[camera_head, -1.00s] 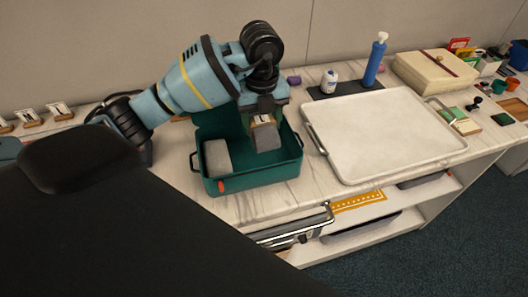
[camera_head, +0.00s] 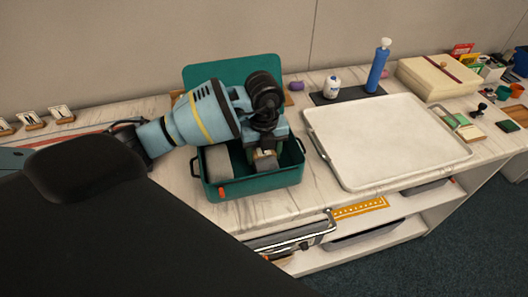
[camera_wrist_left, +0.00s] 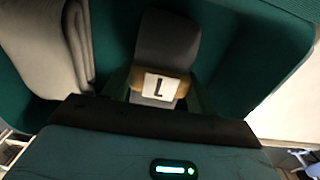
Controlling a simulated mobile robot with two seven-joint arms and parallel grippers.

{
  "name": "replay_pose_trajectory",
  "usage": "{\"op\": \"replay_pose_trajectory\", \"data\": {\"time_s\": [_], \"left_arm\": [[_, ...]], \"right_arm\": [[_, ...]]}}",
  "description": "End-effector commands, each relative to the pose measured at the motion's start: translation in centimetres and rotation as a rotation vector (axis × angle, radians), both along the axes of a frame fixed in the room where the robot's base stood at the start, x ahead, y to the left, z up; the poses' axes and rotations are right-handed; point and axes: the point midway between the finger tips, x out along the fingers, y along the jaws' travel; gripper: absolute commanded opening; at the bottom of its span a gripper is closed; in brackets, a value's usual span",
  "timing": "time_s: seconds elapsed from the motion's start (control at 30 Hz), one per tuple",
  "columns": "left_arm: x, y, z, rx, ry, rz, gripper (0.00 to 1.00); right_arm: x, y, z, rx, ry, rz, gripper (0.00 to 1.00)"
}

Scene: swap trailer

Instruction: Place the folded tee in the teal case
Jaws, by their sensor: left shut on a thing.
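The teal case (camera_head: 255,187) stands open on the counter, its lid (camera_head: 235,72) raised at the back. My left gripper (camera_head: 265,152) points down into the right part of the case. It is shut on the folded tee (camera_head: 264,167), which is dark grey with a tan band and a white label marked L. In the left wrist view the tee (camera_wrist_left: 168,38) is between the fingers of the gripper (camera_wrist_left: 158,88), inside the teal walls. I cannot tell whether it touches the case floor. My right gripper is not in view.
A light grey folded cloth (camera_head: 217,165) lies in the left part of the case. A large white tray (camera_head: 390,140) is to the right. A blue bottle (camera_head: 377,68) and a small white bottle (camera_head: 332,86) stand behind on a dark mat. A cream box (camera_head: 436,75) is further right.

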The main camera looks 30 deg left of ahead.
Motion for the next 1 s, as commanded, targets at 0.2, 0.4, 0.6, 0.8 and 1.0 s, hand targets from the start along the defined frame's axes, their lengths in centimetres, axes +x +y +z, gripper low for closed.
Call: {"op": "replay_pose_trajectory", "data": {"time_s": [0.2, 0.4, 0.6, 0.8, 1.0], "left_arm": [[0.0, 0.0, 0.0, -0.001, -0.002, 0.000, 0.32], [0.0, 0.0, -0.2, -0.001, -0.002, -0.001, 0.73], [0.0, 0.0, -0.2, 0.000, -0.001, 0.000, 0.79], [0.0, 0.0, 0.2, -0.001, -0.002, 0.000, 0.79], [0.2, 0.0, 3.0, -0.001, -0.007, -0.001, 0.79]], "right_arm": [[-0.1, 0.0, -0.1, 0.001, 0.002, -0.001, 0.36], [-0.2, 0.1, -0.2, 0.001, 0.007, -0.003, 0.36], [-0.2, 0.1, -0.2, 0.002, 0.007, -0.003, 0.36], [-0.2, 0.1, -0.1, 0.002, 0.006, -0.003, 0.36], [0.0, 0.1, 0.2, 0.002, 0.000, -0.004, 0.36]]}}
